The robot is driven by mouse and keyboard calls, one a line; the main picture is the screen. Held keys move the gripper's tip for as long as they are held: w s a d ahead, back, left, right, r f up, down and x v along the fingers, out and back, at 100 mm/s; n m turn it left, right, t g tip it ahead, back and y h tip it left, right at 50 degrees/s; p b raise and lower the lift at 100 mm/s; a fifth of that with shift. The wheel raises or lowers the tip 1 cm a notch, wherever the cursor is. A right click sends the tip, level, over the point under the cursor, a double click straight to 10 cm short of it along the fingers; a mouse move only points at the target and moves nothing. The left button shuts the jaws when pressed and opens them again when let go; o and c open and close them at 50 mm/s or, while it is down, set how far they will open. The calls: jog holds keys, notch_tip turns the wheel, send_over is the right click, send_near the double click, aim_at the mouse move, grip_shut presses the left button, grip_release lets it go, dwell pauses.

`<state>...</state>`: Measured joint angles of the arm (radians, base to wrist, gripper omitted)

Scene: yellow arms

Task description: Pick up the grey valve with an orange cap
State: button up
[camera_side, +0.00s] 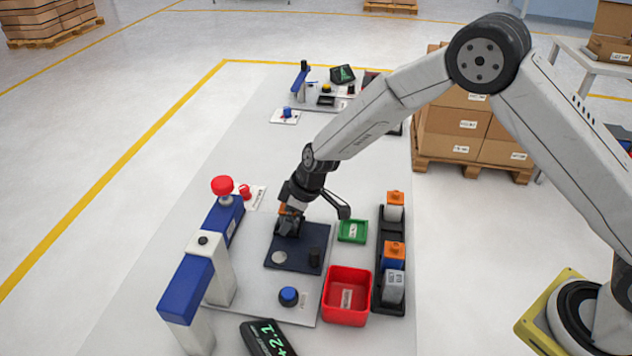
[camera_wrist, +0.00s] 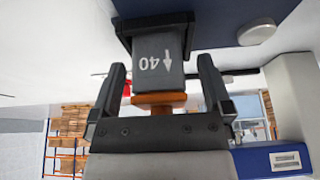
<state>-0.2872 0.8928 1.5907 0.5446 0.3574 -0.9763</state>
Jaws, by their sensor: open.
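The grey valve, marked 40 with an arrow, shows in the wrist view (camera_wrist: 160,62), its orange cap (camera_wrist: 160,100) towards my gripper's palm. Its far end sits in a black holder at the dark blue plate. My gripper (camera_wrist: 162,75) is open, with one finger on each side of the valve and visible gaps between. In the side view my gripper (camera_side: 291,222) is low over the back left part of the dark blue plate (camera_side: 280,262). There the valve is mostly hidden, with a bit of orange (camera_side: 283,209) showing beside my wrist.
A blue-and-white post fixture (camera_side: 220,270) stands left of the plate. A red bin (camera_side: 346,318), a green tray (camera_side: 352,240) and a black rack (camera_side: 378,297) with several capped parts stand right. A blue button (camera_side: 289,296) and a display (camera_side: 265,338) are in front.

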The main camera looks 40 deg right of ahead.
jog(key=shift+f, duration=0.15)
dwell(0.4)
grip_shut()
